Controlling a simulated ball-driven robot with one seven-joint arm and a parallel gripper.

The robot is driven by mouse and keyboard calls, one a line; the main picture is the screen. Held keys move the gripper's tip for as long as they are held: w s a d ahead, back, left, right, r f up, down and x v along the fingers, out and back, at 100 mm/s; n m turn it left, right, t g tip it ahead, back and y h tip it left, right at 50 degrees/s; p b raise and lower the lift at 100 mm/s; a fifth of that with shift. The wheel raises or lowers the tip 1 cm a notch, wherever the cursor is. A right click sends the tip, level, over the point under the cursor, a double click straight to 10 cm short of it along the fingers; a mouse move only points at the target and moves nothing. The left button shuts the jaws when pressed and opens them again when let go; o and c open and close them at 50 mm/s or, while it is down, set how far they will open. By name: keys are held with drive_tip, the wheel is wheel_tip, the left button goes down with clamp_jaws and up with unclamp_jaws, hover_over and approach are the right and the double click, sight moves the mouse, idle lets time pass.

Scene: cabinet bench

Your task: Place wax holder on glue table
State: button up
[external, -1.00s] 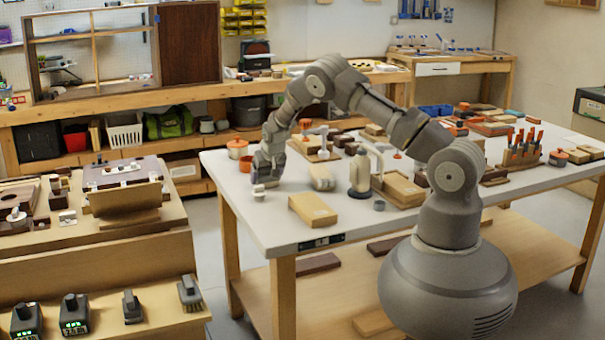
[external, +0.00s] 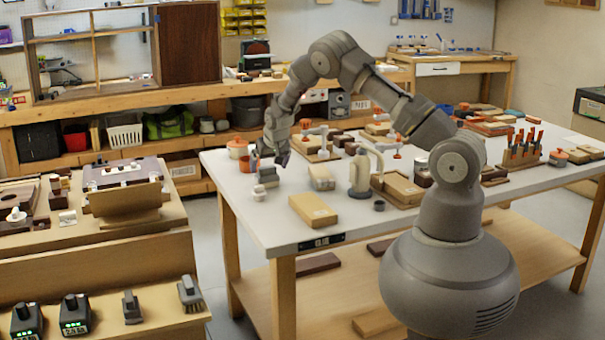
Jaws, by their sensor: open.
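The white-topped table (external: 226,187), perhaps the glue table, stands in front of my base. My gripper (external: 273,159) is open above its near-left part. Just below it, a small grey block-like thing (external: 268,176) rests on the table, apart from the fingers as far as I can see. A small pale piece (external: 259,193) is at its front, close to the table's left edge. One of these may be the wax holder; they are too small to tell.
An orange pot (external: 237,149) stands behind my gripper. Bare tabletop lies at the front left.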

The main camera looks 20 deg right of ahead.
drive_tip(key=s+d+r+t+y+p, duration=0.15)
drive_tip(key=d+r, duration=0.25)
drive_tip(key=r, duration=1.1)
drive_tip(key=s+d+r+t+b, duration=0.15)
drive_tip(key=d+r, duration=0.35)
drive_tip(key=r, duration=0.9)
drive_tip(key=d+r+t+p, duration=0.2)
drive_tip(key=d+r, duration=0.2)
drive_tip(key=r, duration=1.1)
drive_tip(key=s+d+r+t, duration=0.2)
drive_tip(key=s+d+r, duration=0.2)
drive_tip(key=s+r, duration=0.5)
drive_tip(key=s+d+r+t+h, duration=0.1)
drive_tip(key=s+d+r, duration=0.3)
drive_tip(key=s+r, duration=0.5)
wheel_tip(320, 180, up, 6)
drive_tip(key=shift+r+t, duration=0.1)
drive_tip(key=shift+t, duration=0.6)
